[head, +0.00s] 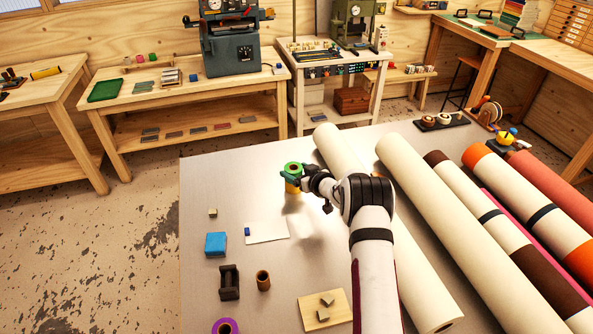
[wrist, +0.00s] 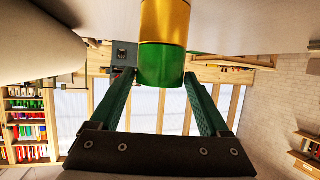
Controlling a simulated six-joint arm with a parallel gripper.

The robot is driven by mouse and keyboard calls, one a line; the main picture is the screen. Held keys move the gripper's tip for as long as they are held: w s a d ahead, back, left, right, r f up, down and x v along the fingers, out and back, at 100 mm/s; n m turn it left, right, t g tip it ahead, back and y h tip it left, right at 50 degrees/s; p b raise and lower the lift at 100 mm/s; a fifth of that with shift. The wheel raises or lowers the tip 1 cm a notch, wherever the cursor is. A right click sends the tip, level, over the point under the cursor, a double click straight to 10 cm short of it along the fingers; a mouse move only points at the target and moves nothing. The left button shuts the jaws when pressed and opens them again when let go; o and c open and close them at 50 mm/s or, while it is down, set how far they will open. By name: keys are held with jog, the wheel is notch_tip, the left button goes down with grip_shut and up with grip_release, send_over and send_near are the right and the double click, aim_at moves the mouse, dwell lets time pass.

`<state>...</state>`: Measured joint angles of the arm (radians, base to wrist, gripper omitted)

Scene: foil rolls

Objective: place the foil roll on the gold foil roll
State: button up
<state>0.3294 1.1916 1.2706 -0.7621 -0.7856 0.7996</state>
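The green foil roll (head: 292,168) sits on top of the upright gold foil roll (head: 293,187) on the grey table. The wrist view, which appears upside down, shows the green roll (wrist: 161,66) end to end with the gold roll (wrist: 165,20), roughly lined up. My gripper (head: 306,181) is just right of the stack in the head view. In the wrist view its two green fingers (wrist: 160,84) are spread, one on each side of the green roll, with narrow gaps visible. The stack's far side is hidden.
A white sheet (head: 268,233), a blue block (head: 216,244), a dark holder (head: 229,283), a brown roll (head: 263,280) and a purple roll (head: 225,326) lie nearer the front. A wooden board (head: 340,311) holds small blocks. Left of the stack is clear.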

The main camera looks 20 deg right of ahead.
jog(key=shift+o, duration=1.1)
jog(key=shift+r, duration=0.25)
jog(key=s+d+r+m+g+h, duration=0.1)
jog(key=s+r+m+g+h, duration=0.15)
jog(key=s+r, duration=0.6)
jog(key=s+d+r+m+g+h, duration=0.1)
jog(key=s+r+m+g+h, duration=0.3)
jog(key=s, duration=0.8)
jog(key=s+a+r+g+y, duration=0.1)
jog(key=s+a, duration=0.4)
jog(key=s, duration=0.6)
jog(key=s+a+r+m+g+y, duration=0.1)
jog(key=s+a, duration=0.4)
jog(key=s, duration=0.6)
jog(key=s+a+r+m+g+y, duration=0.1)
jog(key=s+a+g+y, duration=0.2)
jog(key=s+a, duration=0.3)
jog(key=s+g, duration=0.1)
jog(key=s, duration=0.4)
jog(key=shift+g, duration=0.35)
